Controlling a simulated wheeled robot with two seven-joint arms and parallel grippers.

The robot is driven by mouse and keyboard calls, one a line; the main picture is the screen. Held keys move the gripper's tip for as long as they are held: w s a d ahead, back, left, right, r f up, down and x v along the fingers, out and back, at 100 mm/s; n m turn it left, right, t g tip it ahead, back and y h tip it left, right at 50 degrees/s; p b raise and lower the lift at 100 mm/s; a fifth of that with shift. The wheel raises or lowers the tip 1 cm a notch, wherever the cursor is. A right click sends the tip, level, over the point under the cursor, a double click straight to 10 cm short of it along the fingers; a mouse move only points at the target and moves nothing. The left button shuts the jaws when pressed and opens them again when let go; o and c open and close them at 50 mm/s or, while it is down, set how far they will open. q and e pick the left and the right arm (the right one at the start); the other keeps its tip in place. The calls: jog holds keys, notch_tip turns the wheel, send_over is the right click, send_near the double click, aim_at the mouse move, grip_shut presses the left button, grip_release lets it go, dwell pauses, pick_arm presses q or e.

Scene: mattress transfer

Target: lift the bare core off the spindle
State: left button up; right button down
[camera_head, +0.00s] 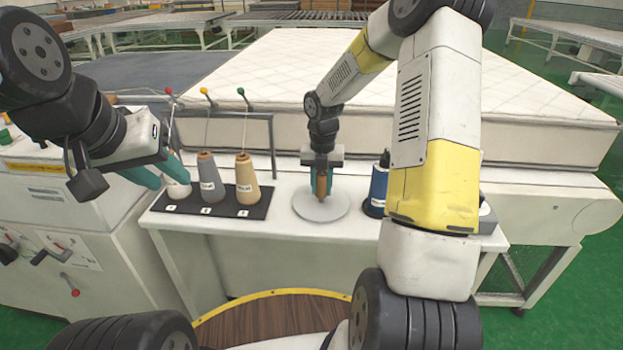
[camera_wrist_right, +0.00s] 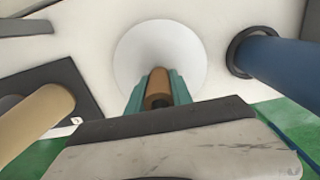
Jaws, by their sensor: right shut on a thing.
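A brown bare core (camera_head: 321,187) stands upright between the teal fingers of my right gripper (camera_head: 321,180), which is shut on it. The core also shows in the right wrist view (camera_wrist_right: 158,88), over a pale round disc (camera_wrist_right: 135,50). In the head view the disc (camera_head: 321,208) lies on the white table under the core. I cannot tell whether the core touches the disc, and no spindle shows inside it. My left gripper (camera_head: 163,176) is open at the left, with its fingers apart just above and beside a white cone (camera_head: 179,191).
A grey cone (camera_head: 208,180) and a tan cone (camera_head: 246,180) stand on a dark numbered mat (camera_head: 226,211), with a thread stand behind. A mattress (camera_head: 480,92) lies behind the table.

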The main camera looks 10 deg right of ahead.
notch_tip(320, 180, up, 16)
dwell(0.5)
jog(key=shift+f, duration=0.15)
